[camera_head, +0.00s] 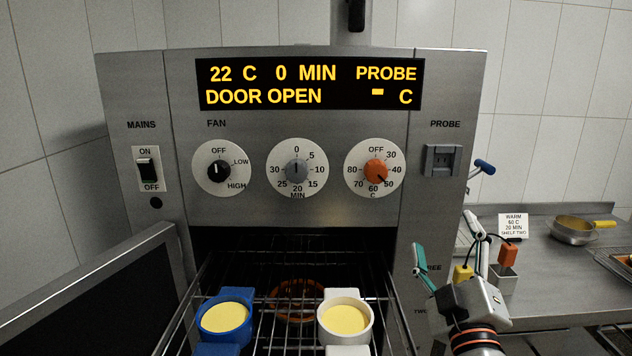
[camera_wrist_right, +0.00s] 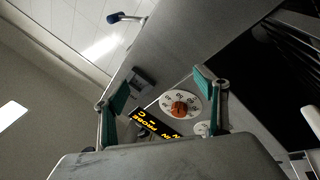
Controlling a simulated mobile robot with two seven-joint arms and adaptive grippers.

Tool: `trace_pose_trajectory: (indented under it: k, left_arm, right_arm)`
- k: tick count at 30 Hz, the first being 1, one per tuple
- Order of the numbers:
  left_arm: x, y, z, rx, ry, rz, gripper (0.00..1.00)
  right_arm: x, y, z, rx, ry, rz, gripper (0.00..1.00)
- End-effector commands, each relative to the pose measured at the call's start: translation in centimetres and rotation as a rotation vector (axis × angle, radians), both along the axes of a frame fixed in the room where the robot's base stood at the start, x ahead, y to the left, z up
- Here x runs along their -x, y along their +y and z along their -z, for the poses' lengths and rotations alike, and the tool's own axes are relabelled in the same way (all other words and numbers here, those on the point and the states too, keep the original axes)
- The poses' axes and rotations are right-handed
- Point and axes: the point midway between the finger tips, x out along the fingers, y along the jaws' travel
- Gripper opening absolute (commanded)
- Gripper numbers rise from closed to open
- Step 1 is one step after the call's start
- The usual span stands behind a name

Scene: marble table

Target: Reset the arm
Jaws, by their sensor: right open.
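My right gripper (camera_head: 445,240) is raised in front of the oven's lower right side in the head view. Its two teal-padded fingers are spread, with nothing between them. In the right wrist view the open fingers (camera_wrist_right: 158,95) frame part of the oven front, with the orange knob (camera_wrist_right: 180,108) and the probe socket (camera_wrist_right: 140,82) beyond. The gripper appears apart from the oven (camera_head: 330,210). My left gripper is out of view.
The oven door (camera_head: 80,290) stands open at left. A blue dish (camera_head: 227,318) and a white dish (camera_head: 345,318) with yellow contents sit on the wire rack (camera_head: 275,340). A card (camera_head: 513,226) and a pan (camera_head: 572,231) stand on the right counter.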

Motion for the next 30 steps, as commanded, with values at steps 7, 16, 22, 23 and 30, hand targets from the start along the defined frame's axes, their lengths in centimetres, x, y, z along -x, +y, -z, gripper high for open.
trace_pose_trajectory:
  k: [7,16,22,23,30]
  left_arm:
    - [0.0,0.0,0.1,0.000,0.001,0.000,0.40]
    - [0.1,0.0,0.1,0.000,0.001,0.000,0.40]
    - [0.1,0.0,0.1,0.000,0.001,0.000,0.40]
    - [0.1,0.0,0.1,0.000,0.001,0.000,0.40]
    - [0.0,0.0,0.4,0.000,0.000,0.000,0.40]
  right_arm:
    - [4.5,-6.6,15.6,-0.073,0.433,0.166,0.72]
    - [14.2,-11.2,28.5,-0.082,0.862,0.289,0.72]
    - [19.3,-12.5,32.7,-0.069,1.034,0.325,0.72]
    - [19.9,-12.7,33.1,-0.068,1.056,0.329,0.72]
    - [23.9,-12.9,36.9,-0.070,1.185,0.328,0.72]
